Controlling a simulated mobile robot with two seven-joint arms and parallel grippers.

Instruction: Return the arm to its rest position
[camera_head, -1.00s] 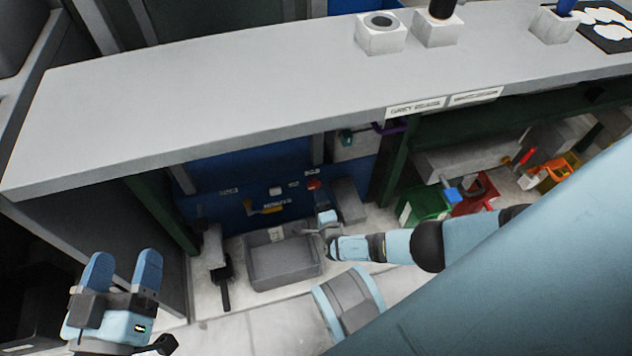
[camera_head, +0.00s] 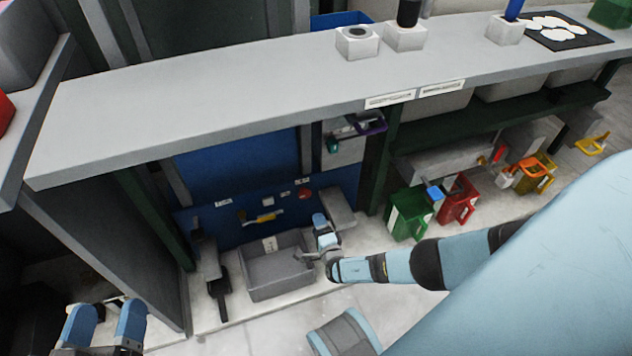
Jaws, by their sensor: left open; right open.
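My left gripper (camera_head: 103,325) is at the lower left in the head view, its two blue fingers apart with nothing between them. My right arm (camera_head: 410,268) comes in from the right, light blue with dark joints. My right gripper (camera_head: 325,238) is at its end, small and partly hidden by the wrist, beside the right edge of a grey bin (camera_head: 278,275). No held thing shows in it.
A long grey counter (camera_head: 200,105) spans the view above both grippers. White blocks (camera_head: 357,42) and a black mat (camera_head: 565,35) stand on it. Below are a black-handled tool (camera_head: 219,294), a green container (camera_head: 408,214) and a red container (camera_head: 458,203). Open floor lies at the front.

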